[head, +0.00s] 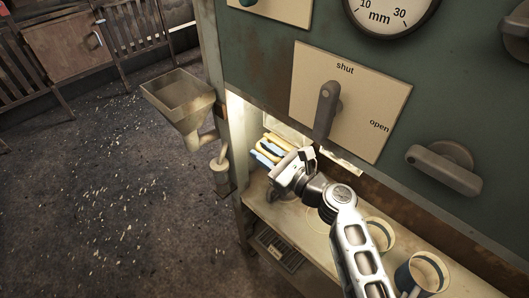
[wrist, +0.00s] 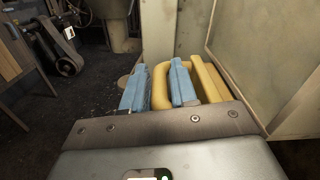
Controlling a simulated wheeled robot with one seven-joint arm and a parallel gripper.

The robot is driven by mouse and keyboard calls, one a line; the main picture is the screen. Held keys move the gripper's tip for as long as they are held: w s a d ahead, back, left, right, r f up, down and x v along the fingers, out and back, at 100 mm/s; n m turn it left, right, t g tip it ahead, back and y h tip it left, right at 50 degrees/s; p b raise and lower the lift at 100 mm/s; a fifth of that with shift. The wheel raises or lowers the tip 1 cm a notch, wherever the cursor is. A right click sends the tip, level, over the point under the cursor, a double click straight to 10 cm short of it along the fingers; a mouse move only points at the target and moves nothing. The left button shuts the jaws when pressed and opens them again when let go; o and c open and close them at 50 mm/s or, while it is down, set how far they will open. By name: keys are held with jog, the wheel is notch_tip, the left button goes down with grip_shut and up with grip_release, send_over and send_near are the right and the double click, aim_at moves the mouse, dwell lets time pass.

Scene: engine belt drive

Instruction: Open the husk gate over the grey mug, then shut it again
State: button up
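A cream plate (head: 385,95) on the green machine front is marked "shut" at its top and "open" at its right. A grey lever (head: 325,112) on it lies along the plate's height, in line with "shut". A blue-grey mug (head: 404,279) with a pale rim stands on the shelf at lower right; a cream mug (head: 380,234) stands left of it. The gate itself is not clear to see. My gripper (head: 267,154) is below and left of the lever, apart from it. Its blue fingertips (wrist: 158,90) stand apart with a gap between them.
Yellow pieces (wrist: 212,82) lie beside my right fingertip; I cannot tell what they are. A second grey handle (head: 445,172) is at right and a dial (head: 390,12) above. A funnel (head: 180,98) stands at left. The left floor is mostly clear, with scattered flecks.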

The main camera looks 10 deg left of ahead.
grip_shut()
dwell(0.5)
jog(key=shift+a, duration=0.1)
